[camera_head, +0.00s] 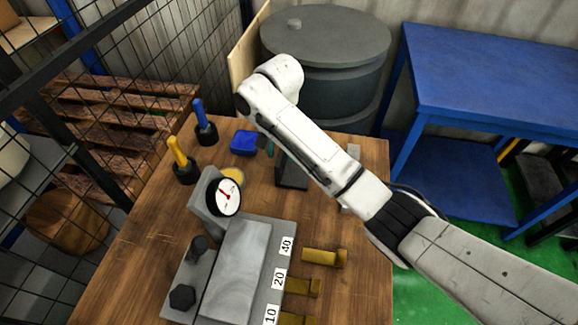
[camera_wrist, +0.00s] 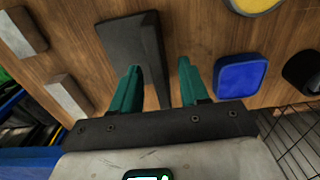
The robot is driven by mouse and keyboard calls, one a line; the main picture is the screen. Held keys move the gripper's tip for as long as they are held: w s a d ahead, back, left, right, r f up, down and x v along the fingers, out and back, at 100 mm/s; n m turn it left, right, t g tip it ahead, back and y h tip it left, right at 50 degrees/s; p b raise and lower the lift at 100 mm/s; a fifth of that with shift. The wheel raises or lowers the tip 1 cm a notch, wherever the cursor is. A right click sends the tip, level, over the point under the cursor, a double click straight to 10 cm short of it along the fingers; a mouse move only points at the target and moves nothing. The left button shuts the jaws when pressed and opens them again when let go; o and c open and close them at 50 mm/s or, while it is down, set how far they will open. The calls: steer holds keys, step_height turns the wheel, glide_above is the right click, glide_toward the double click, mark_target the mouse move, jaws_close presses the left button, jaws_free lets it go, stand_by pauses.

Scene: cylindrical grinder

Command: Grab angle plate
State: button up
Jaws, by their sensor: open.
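The angle plate, which I take to be the dark grey L-shaped block (camera_wrist: 128,40), stands on the wooden table in the wrist view. In the head view it (camera_head: 292,175) is partly hidden behind my arm. My gripper (camera_wrist: 158,66) is open, with two teal fingers pointing at the table. One dark wall of the plate shows between the fingers, nearer the left one. I cannot tell how far above the plate the fingertips are, and nothing is gripped. In the head view only a bit of teal finger shows past my arm.
A blue block (camera_wrist: 241,76) lies right of the fingers, with a yellow round piece (camera_wrist: 254,3) beyond. Two grey bars (camera_wrist: 68,97) lie left. A dial gauge (camera_head: 224,196) and brass pieces (camera_head: 323,257) share the table (camera_head: 143,237). A wire fence borders its left side.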

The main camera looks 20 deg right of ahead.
mark_target(295, 163)
steer(key=shift+f, duration=1.95)
steer(key=shift+c, duration=0.3)
jaws_close()
steer(key=shift+w+d+r, duration=0.1)
steer(key=shift+r, duration=0.1)
